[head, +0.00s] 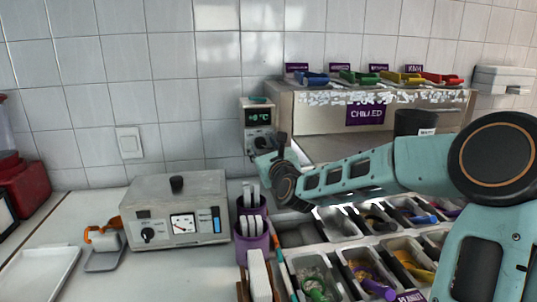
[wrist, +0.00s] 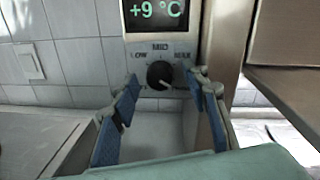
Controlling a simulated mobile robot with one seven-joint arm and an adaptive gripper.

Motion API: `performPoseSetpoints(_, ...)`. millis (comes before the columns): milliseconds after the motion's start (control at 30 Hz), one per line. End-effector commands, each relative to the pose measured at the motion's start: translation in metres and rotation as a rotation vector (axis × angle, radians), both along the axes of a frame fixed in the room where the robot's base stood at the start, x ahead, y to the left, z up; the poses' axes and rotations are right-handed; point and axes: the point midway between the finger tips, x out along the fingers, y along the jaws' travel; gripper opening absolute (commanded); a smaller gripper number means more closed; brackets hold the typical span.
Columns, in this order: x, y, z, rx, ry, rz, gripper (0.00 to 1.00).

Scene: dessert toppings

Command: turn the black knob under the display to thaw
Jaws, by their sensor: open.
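The black knob (wrist: 160,75) sits on a grey control panel below the display (wrist: 158,12), which reads +9 °C in green. Labels around the knob include LOW at left, MID at top and what looks like MAX at right; the lower markings are too small to read. In the head view the display (head: 258,116) is on a narrow unit by the wall, and my gripper (head: 268,157) is in front of its lower part, partly hiding the knob. In the wrist view my gripper (wrist: 164,90) is open, its blue-padded fingers to either side below the knob, not visibly touching it.
A steel CHILLED cabinet (head: 310,125) stands right of the display unit. Below are topping bins (head: 345,222) and purple cups (head: 252,232). A grey box with a dial (head: 185,190) and another knob is at left. Bare tiled wall is behind.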

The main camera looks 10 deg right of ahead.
Motion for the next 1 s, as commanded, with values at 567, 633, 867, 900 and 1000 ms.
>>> performPoseSetpoints(567, -0.074, -0.008, 0.0, -0.002, 0.0, -0.004, 0.42)
performPoseSetpoints(633, -0.082, -0.009, 0.0, -0.002, 0.0, -0.004, 0.42)
performPoseSetpoints(867, -0.101, -0.01, 0.001, 0.0, -0.002, -0.004, 0.42)
performPoseSetpoints(900, -0.103, -0.01, 0.001, 0.0, -0.002, -0.003, 0.42)
performPoseSetpoints(1000, -0.108, -0.01, 0.0, 0.0, 0.0, -0.002, 0.42)
